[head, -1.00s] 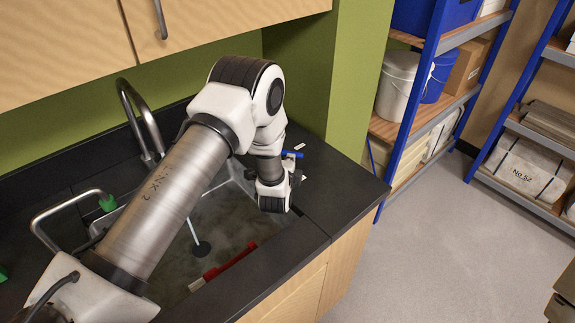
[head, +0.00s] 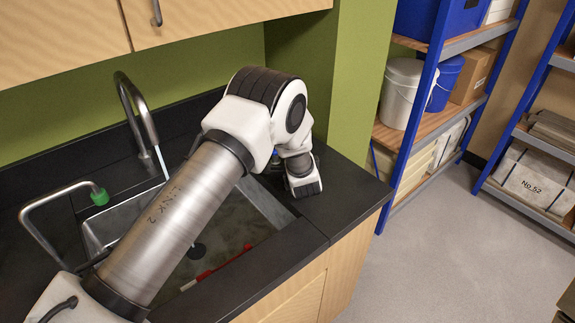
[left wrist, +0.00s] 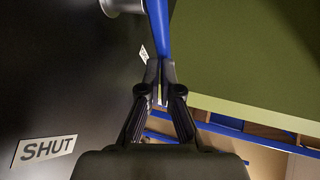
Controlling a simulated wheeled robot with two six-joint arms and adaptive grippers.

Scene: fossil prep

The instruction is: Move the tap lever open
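The blue tap lever (left wrist: 158,30) runs down from the top of the left wrist view, from beside a silver tap base (left wrist: 122,5), to between my fingertips. My left gripper (left wrist: 160,72) is nearly closed, with its two fingers on either side of the lever's end. A label reading SHUT (left wrist: 46,148) lies on the counter, away from the lever. A pale stream (head: 161,162) falls from the curved spout (head: 138,105). My right gripper is out of view.
The sink (head: 240,215) holds murky water and a red item (head: 225,263). A second spout with a green tip (head: 99,197) stands at the left. A green wall (head: 350,80) rises close behind the gripper. Shelves (head: 430,125) stand to the right.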

